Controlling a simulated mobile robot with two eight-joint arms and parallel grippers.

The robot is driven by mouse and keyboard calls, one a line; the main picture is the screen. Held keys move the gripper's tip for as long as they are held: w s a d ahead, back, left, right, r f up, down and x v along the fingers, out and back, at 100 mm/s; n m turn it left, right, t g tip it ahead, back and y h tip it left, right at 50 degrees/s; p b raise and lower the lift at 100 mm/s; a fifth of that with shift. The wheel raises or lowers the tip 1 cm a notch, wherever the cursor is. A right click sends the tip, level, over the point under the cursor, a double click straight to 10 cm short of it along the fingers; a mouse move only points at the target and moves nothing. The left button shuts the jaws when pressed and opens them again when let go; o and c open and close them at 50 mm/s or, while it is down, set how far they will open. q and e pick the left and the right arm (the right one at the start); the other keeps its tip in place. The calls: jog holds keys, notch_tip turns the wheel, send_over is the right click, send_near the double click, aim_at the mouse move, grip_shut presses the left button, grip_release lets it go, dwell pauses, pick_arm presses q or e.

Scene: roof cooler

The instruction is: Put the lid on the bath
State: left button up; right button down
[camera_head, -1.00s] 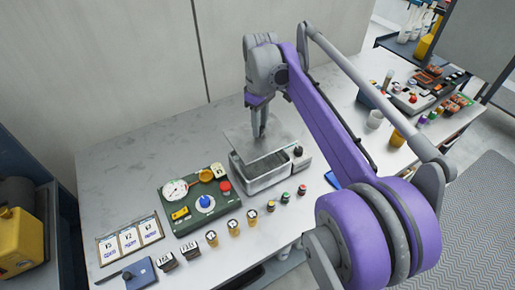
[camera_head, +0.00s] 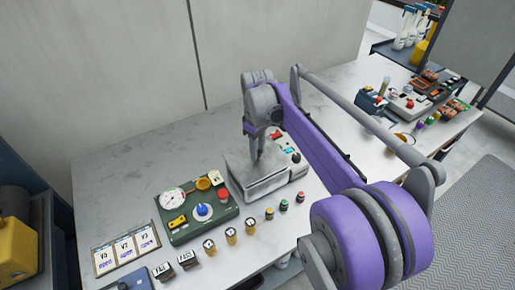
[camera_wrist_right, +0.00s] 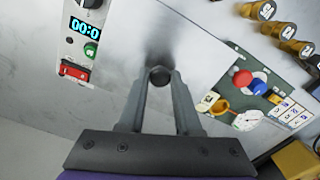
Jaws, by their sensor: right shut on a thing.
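The bath (camera_head: 268,188) is a grey metal box on the bench, with a control panel at its right side. The lid (camera_head: 238,165) is a flat grey plate over the bath's opening and hides its inside. Whether it rests fully on the rim or hovers just above, I cannot tell. My right gripper (camera_head: 258,158) points down and is shut on the lid's dark round knob (camera_wrist_right: 160,76). In the right wrist view the lid (camera_wrist_right: 195,45) spreads out beneath the fingers (camera_wrist_right: 160,82). My left gripper is not in view.
A green panel (camera_head: 183,222) with gauge, blue knob and red button stands left of the bath. Label cards (camera_head: 123,249) lie at front left. More devices (camera_head: 408,104) stand at back right. The bench behind the bath is clear.

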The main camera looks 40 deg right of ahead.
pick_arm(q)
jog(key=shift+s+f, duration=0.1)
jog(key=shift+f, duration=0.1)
pick_arm(e)
jog(key=shift+f, duration=0.3)
jog(key=c, duration=0.6)
grip_release()
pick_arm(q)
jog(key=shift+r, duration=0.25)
pick_arm(e)
jog(key=shift+r, duration=0.3)
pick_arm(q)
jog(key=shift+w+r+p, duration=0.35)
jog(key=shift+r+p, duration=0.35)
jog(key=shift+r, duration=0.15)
pick_arm(e)
notch_tip(320, 180, up, 13)
jog(key=shift+f, duration=0.2)
